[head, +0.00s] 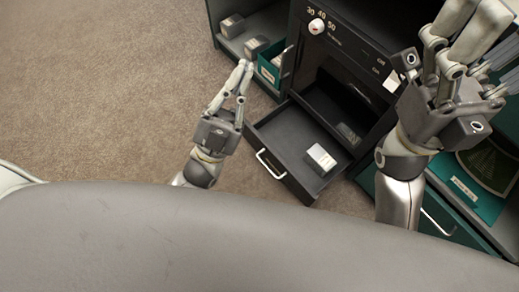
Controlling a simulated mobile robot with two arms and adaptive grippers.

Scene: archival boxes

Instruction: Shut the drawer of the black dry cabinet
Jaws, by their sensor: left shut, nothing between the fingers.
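The black dry cabinet (358,52) stands at the upper right of the head view, with a dial and the numbers 30, 40 and 50 on its front. Its drawer (278,128) is pulled well out toward the lower left, with a pale bar handle (269,164) on its front. A small white-labelled box (321,158) lies in the drawer. My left gripper (243,66) is shut and empty, to the left of the drawer and apart from its handle. My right gripper (487,8) is over the cabinet's right side; its fingertips are at the picture's top edge.
A shelf left of the cabinet holds small grey boxes (231,25) and a teal box (270,68). A teal tray (470,187) and a teal drawer front with a handle (437,222) are at the lower right. The carpet (110,90) at left is clear.

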